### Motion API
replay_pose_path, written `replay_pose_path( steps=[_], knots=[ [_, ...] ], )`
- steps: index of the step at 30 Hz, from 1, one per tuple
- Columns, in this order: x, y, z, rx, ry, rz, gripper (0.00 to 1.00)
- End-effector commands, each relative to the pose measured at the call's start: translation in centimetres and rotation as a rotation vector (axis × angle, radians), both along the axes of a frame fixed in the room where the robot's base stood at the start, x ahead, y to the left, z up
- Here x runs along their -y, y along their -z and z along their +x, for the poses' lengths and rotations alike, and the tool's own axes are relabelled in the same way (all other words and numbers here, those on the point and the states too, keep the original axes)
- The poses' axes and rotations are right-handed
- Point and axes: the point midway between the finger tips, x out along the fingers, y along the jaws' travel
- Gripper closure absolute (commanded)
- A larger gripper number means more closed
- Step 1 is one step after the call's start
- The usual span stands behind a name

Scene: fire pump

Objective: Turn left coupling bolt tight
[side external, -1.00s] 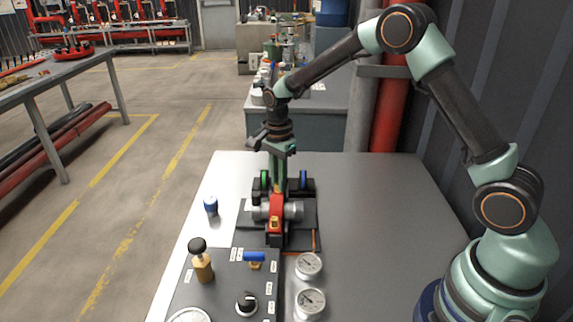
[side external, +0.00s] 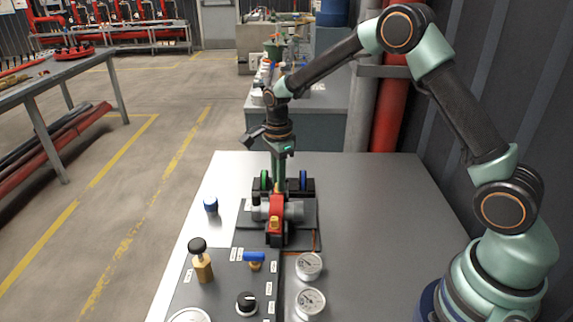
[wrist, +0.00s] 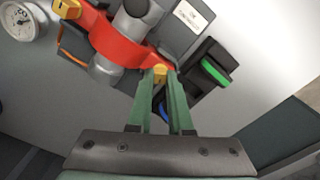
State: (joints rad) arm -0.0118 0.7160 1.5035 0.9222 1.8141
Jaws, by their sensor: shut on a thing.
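A red coupling clamp (side external: 277,207) sits around a grey pipe (side external: 294,210) on the dark base plate; the clamp also shows in the wrist view (wrist: 118,42). My gripper (wrist: 160,73) points down at the far end of the clamp and is shut on a yellow coupling bolt (wrist: 160,75), whose top shows between the fingertips. In the side view, my gripper (side external: 277,186) hides most of that bolt. A second yellow bolt (side external: 275,225) is at the near end of the clamp, free of my gripper; it shows at the wrist view's top left (wrist: 67,8).
A black holder with a green ring (wrist: 214,72) and a blue ring (side external: 303,180) stands just behind the clamp. Gauges (side external: 309,265), a blue valve handle (side external: 254,257) and a black-topped brass knob (side external: 201,262) are nearer the camera. The table's right side (side external: 380,210) is clear.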

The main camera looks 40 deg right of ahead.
Motion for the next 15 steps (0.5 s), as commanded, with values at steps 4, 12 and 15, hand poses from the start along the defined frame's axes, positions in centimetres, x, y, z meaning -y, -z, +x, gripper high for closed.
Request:
replay_pose_path(
  steps=[4, 12, 15],
  knots=[
    [0.00, -0.05, 0.04, 0.001, -0.001, 0.000, 0.69],
    [0.00, -0.04, 0.02, 0.001, -0.001, 0.000, 0.69],
    [0.00, -0.41, 0.06, 0.002, -0.001, 0.001, 0.69]
  ],
)
